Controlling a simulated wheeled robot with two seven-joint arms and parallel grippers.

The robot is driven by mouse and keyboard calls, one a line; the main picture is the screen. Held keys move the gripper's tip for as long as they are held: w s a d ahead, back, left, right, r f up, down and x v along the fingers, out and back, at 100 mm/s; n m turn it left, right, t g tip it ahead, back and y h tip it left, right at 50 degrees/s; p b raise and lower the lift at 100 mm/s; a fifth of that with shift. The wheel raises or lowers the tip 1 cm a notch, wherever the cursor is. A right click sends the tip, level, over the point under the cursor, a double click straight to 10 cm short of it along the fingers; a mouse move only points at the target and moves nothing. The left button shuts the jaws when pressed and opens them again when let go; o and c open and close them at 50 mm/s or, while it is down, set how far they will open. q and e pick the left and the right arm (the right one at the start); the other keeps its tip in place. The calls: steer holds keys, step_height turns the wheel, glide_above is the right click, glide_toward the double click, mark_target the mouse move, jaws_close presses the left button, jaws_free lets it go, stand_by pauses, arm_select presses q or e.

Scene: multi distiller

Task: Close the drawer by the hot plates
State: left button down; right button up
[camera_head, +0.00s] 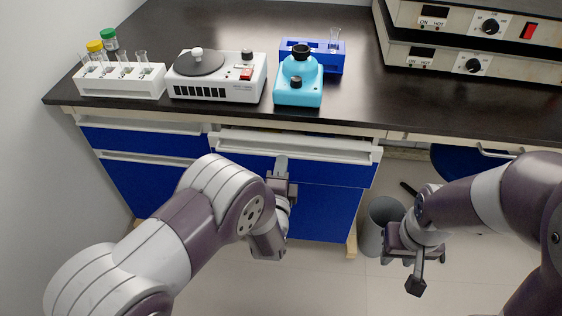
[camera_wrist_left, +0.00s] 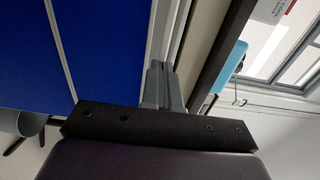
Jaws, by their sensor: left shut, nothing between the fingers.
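The middle drawer (camera_head: 330,150) under the black counter stands slightly out from the cabinet, with a white upper rim and a blue front. Its blue front also shows in the left wrist view (camera_wrist_left: 100,45). My left gripper (camera_head: 281,162) is shut and empty, its fingertips at the drawer's front just below the white rim. In the left wrist view its closed fingers (camera_wrist_left: 160,85) point toward the pale rim; I cannot tell whether they touch it. My right gripper (camera_head: 415,280) hangs in front of the cabinet at the right, apart from the drawer, and looks shut and empty. Stacked hot plates (camera_head: 470,58) stand on the counter at the right.
On the counter (camera_head: 350,100) are a white plate device (camera_head: 215,85), a light-blue device (camera_head: 299,92), a blue tube rack (camera_head: 330,55) and a white tube rack (camera_head: 120,82). A grey bin (camera_head: 372,235) stands on the floor near my right gripper.

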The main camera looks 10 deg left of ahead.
mark_target(284, 148)
stand_by(0.3)
arm_select(q)
steer(key=w+b, duration=0.1)
steer(key=w, duration=0.4)
steer(key=shift+w, duration=0.3)
steer(key=shift+r, duration=0.25)
